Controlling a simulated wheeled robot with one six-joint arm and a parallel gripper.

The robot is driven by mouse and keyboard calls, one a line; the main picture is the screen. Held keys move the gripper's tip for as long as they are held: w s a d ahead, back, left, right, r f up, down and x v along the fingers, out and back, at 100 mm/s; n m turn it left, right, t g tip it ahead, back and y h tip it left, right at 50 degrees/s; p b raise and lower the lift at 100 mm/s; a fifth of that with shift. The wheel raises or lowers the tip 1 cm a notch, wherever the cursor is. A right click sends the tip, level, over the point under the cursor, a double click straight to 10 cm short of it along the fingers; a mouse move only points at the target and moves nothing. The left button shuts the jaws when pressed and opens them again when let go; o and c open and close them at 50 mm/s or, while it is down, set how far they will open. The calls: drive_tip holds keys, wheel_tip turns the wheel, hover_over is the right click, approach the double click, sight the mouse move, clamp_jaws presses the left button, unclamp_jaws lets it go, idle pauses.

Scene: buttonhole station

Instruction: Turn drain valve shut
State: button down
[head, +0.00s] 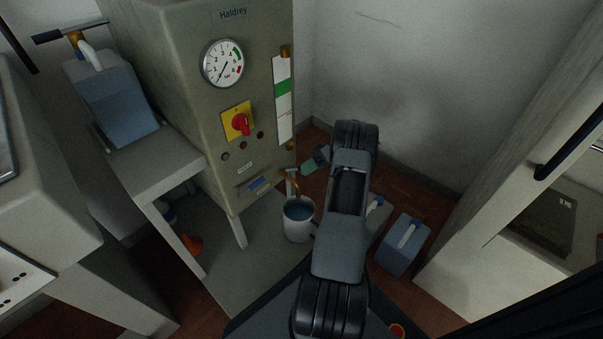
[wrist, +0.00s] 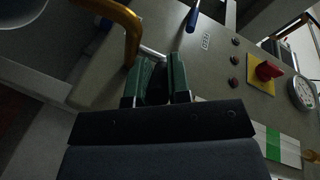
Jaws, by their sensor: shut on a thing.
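The drain valve is a brass spout (head: 295,187) low on the front of the olive-grey machine, with a small pale metal handle (head: 290,174) at its top. My gripper (head: 303,170) reaches it from the right. In the wrist view, its green fingers (wrist: 163,60) are closed in on the pale metal handle (wrist: 152,52), beside the brass spout (wrist: 131,35). The fingers hide most of the handle, so its exact angle is hard to tell. A white bucket (head: 298,228) with bluish water stands under the spout; no stream is clearly visible.
The machine (head: 190,110) carries a gauge (head: 223,63), a red switch (head: 240,123) and a blue handle (head: 258,183). A blue-grey canister (head: 403,245) stands on the floor to the right; another (head: 118,105) is on a side shelf. An orange item (head: 192,244) lies below the shelf.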

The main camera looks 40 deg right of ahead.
drive_tip(key=shift+w+d+n+g, duration=0.25)
drive_tip(key=shift+n+g, duration=0.25)
drive_tip(key=shift+g, duration=0.2)
drive_tip(key=shift+w+r, duration=0.1)
drive_tip(key=c, duration=1.1)
unclamp_jaws()
drive_tip(key=shift+a+g, duration=0.1)
drive_tip(key=shift+g, duration=0.2)
drive_tip(key=shift+r, duration=0.2)
wheel_tip(320, 180, up, 4)
drive_tip(key=p, duration=0.3)
drive_tip(key=shift+s+a+r+p, duration=1)
drive_tip(key=shift+s+a+r, duration=0.35)
drive_tip(key=shift+s, duration=0.65)
drive_tip(key=shift+s+a+r+p, duration=1.1)
drive_tip(key=shift+s+r, duration=0.4)
drive_tip(key=shift+s, duration=0.45)
drive_tip(key=shift+s+a+r+p, duration=0.95)
drive_tip(key=shift+s+a+r, duration=0.4)
drive_tip(key=shift+s, duration=0.65)
